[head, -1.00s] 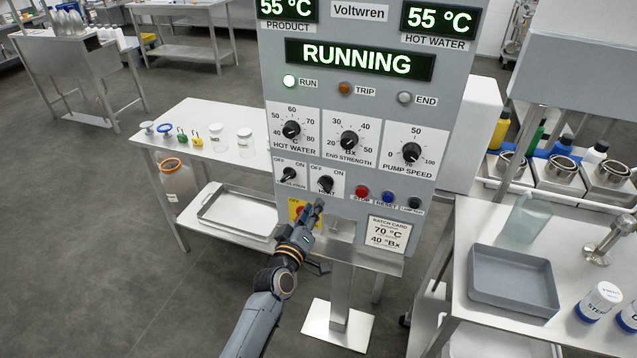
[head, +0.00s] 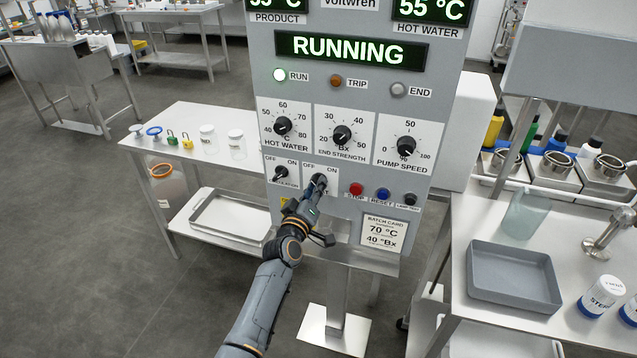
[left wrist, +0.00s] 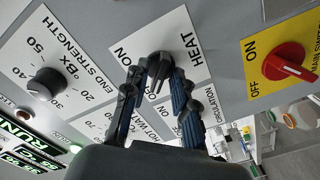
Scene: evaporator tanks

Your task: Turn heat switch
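The heat switch (head: 319,179) is a black knob on a white OFF/ON plate, low on the grey control panel. My left gripper (head: 317,184) is in front of it and hides part of it in the head view. In the left wrist view the HEAT knob (left wrist: 160,66) sits between the two fingertips of the left gripper (left wrist: 159,72). The fingers are spread on either side of the knob, very close; I cannot tell whether they touch it. The ON label shows beside it; its pointer is partly hidden. My right gripper is not in view.
The circulation switch (head: 281,174) is just left of the heat switch; red stop (head: 356,189) and blue reset (head: 383,194) buttons are right. The red main switch (left wrist: 290,68) is close below. The display (head: 350,50) reads RUNNING. A side table (head: 195,125) stands left.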

